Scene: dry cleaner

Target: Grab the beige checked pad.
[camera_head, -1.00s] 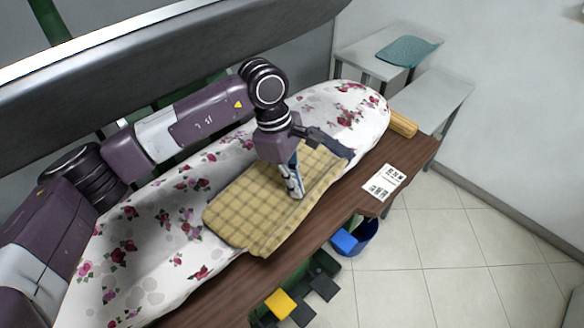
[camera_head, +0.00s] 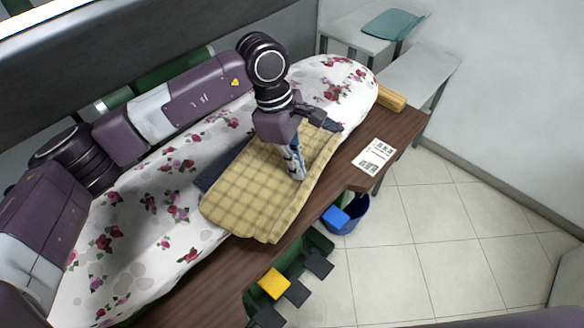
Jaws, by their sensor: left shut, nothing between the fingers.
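The beige checked pad (camera_head: 245,193) lies folded on the flowered ironing board (camera_head: 140,235), its near edge over the brown wooden table. A dark blue cloth (camera_head: 210,176) shows along the pad's far and left edge. My left gripper (camera_head: 298,177) points down at the right part of the pad, with its fingertips at or just above the cloth. It is shut, with no fabric seen between its fingers. I cannot tell whether the tips touch the pad. My right gripper is not in view.
A printed paper (camera_head: 374,157) lies on the wooden table (camera_head: 405,125). A yellow block (camera_head: 391,97) sits beyond the board's tip. A blue bin (camera_head: 350,214) stands on the floor. Pale benches (camera_head: 425,75) stand at the back, one with a teal cloth (camera_head: 393,24).

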